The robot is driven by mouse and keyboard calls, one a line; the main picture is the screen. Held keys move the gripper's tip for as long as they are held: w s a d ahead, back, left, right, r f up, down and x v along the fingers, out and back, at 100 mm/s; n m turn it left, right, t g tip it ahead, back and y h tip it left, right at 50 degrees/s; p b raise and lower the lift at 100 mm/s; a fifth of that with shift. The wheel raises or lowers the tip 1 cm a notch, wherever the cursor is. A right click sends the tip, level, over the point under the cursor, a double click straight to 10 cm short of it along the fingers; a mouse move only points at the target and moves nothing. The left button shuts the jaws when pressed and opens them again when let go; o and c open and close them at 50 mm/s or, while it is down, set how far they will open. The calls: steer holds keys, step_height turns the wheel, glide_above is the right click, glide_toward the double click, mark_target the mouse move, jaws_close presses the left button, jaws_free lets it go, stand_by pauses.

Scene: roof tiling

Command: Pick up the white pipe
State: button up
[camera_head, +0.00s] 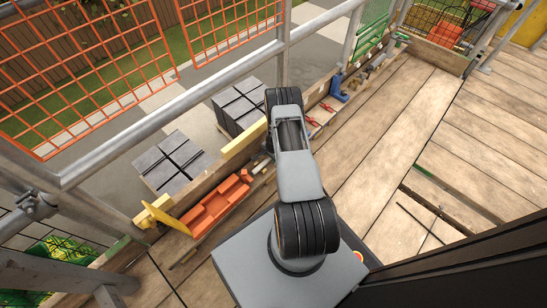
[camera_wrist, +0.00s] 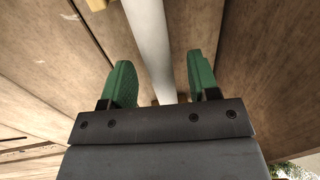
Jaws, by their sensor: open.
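A white pipe (camera_wrist: 151,45) runs lengthwise through the upper middle of the wrist view, over wooden boards. My gripper (camera_wrist: 160,66) is open, with one green finger on each side of the pipe. A gap shows between the pipe and each finger. How deep the pipe sits between the fingers is unclear, and its lower end is hidden behind the gripper body. In the head view my arm reaches out over the scaffold edge, and I cannot make out the pipe or the gripper there.
Dark tile stacks (camera_head: 175,160) sit past the metal railing (camera_head: 170,85). The plank deck (camera_head: 405,125) on the right is mostly clear.

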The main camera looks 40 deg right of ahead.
steer(key=shift+c, duration=0.5)
steer(key=c, duration=0.9)
steer(key=shift+r, duration=0.1)
